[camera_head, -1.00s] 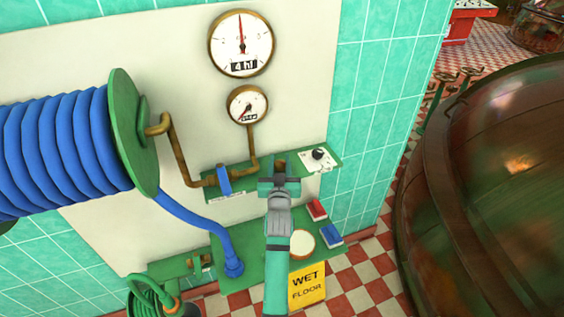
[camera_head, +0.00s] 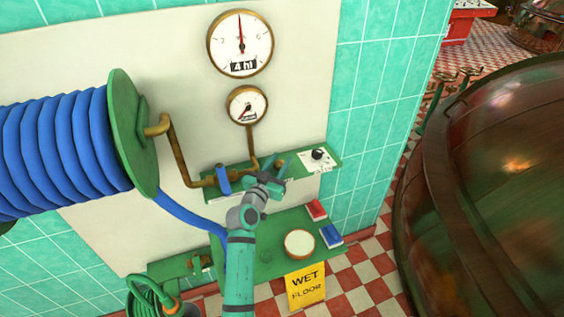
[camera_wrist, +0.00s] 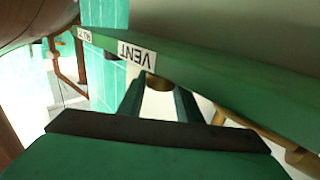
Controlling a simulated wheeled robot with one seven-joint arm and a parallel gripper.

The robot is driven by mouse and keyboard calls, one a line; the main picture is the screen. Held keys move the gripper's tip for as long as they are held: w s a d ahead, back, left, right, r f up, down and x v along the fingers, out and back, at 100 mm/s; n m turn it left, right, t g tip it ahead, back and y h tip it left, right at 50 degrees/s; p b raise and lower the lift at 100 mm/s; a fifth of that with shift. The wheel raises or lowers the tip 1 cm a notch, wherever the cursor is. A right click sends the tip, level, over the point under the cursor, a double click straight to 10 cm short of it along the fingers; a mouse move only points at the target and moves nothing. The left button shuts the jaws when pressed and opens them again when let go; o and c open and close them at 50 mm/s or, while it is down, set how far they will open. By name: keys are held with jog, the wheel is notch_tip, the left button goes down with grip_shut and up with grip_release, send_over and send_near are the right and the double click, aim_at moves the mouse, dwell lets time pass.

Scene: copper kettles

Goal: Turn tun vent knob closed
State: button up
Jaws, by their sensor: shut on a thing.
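The brass vent knob (camera_wrist: 158,82) shows in the wrist view under the green shelf edge, just below an upside-down VENT label (camera_wrist: 137,55). My gripper (camera_wrist: 158,98) has one finger on each side of the knob and is shut on it. In the head view my gripper (camera_head: 266,172) is at the front of the green shelf (camera_head: 298,172), turned at a slant. It hides the knob and its label there, so I cannot read the knob's angle.
A blue-handled valve (camera_head: 223,180) on a brass pipe is close left of my gripper. A black knob (camera_head: 318,154) is on the shelf's right end. A lower green shelf (camera_head: 262,262) holds a round white-topped thing (camera_head: 299,243). A blue hose (camera_head: 185,212) hangs at left.

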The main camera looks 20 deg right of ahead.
jog(key=shift+s+d+h, duration=0.2)
jog(key=shift+d+h, duration=0.1)
jog(key=shift+d, duration=0.1)
jog(key=o, duration=1)
jog(key=shift+o, duration=0.2)
jog(key=shift+w+a, duration=0.1)
jog(key=shift+a, duration=0.15)
jog(key=shift+a, duration=0.15)
jog(key=v, duration=1)
jog(key=shift+s+r, duration=0.3)
jog(key=shift+a, duration=0.1)
